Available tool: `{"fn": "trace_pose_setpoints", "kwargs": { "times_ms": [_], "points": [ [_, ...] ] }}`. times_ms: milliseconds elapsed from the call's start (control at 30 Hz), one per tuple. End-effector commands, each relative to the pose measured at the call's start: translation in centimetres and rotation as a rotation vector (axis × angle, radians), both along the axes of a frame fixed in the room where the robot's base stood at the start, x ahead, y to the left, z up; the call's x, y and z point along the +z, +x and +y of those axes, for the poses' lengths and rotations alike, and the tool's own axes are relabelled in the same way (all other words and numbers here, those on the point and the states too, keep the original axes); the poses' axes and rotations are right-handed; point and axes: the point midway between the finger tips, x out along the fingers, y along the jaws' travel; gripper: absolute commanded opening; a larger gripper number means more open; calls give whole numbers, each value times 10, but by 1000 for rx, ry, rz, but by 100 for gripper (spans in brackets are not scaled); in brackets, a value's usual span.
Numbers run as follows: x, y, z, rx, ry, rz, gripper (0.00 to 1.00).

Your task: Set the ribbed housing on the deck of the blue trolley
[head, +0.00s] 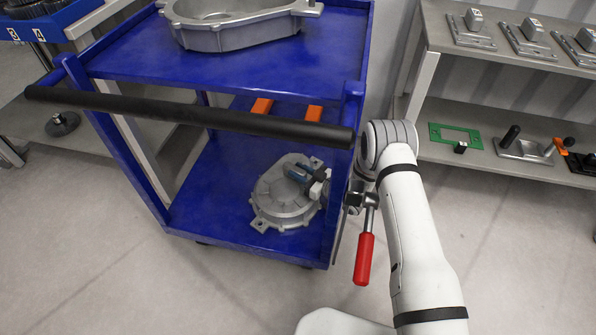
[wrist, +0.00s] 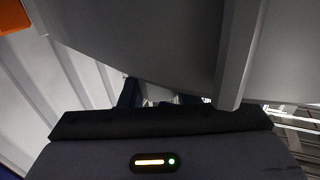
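The blue trolley (head: 190,75) has an upper and a lower deck. A grey ribbed housing (head: 277,206), round with lugs at its rim, is at the lower deck (head: 205,195). My gripper (head: 302,171) is at this housing's upper right side, partly hidden by the trolley's post. In the wrist view, a grey surface with a raised rib (wrist: 240,50) fills the space in front of my gripper, and the fingertips are mostly hidden. I cannot tell whether the fingers are shut on the housing, or whether it rests on the deck.
A larger open grey housing (head: 235,28) stands on the upper deck. A black push bar (head: 190,115) crosses the trolley's near side. A red handle (head: 364,259) hangs beside my arm. A shelf (head: 500,150) with metal parts stands right. The floor in front is clear.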

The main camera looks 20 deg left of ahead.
Motion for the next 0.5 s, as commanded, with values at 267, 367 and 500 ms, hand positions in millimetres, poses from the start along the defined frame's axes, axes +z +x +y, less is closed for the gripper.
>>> {"fn": "trace_pose_setpoints", "kwargs": {
  "times_ms": [267, 367, 500],
  "points": [
    [0, 0, 0, -1, 0, 0, 51],
    [0, 0, -1, -1, -1, 0, 51],
    [0, 0, -1, -1, 0, 0, 51]
  ]
}}
